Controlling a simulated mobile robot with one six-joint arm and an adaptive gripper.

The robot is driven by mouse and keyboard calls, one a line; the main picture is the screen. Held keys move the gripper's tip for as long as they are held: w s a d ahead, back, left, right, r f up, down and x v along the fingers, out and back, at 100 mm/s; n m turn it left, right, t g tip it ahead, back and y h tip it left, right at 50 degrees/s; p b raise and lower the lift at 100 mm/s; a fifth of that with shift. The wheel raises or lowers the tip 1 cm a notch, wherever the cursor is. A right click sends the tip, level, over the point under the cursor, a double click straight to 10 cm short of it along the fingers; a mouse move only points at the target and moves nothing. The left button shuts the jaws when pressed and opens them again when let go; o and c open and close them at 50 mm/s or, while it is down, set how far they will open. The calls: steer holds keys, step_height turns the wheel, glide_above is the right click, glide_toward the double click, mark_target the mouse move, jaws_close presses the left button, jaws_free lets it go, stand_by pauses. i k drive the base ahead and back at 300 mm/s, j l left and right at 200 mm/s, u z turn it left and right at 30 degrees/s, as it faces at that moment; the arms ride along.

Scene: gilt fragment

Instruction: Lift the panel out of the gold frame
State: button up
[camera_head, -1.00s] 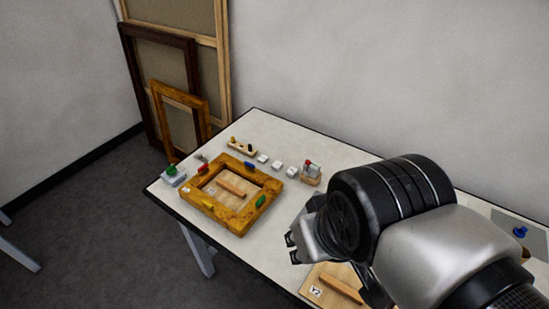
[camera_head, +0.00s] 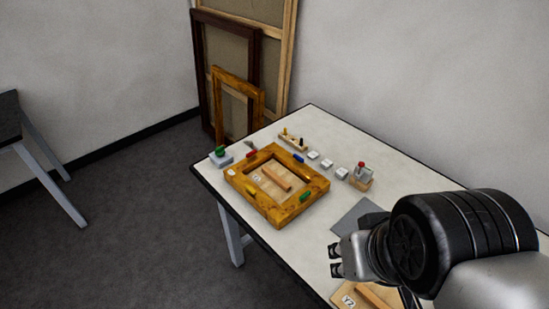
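The gold frame (camera_head: 310,207) lies flat on the white table. Inside it sits a light wooden panel (camera_head: 264,185) with a raised wooden bar (camera_head: 276,178) across it and a small white label. Part of the gripper is hidden by my own arm.
A wooden board labelled Y2 (camera_head: 348,301) lies below my gripper, and a grey mat (camera_head: 361,216) is behind it. Small white blocks (camera_head: 327,163), a peg rack (camera_head: 293,141), a red-topped holder (camera_head: 361,180) and a green-button box (camera_head: 220,156) stand around the frame.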

mark_target(276, 180)
steer(key=i+j+z, duration=0.15)
steer(key=z, duration=0.3)
steer(key=i+j+z, duration=0.1)
steer(key=j+z, duration=0.15)
steer(key=z, duration=0.2)
steer(key=j+z, duration=0.2)
steer(key=z, duration=0.25)
steer(key=j+z, duration=0.4)
steer(key=j, duration=1.95)
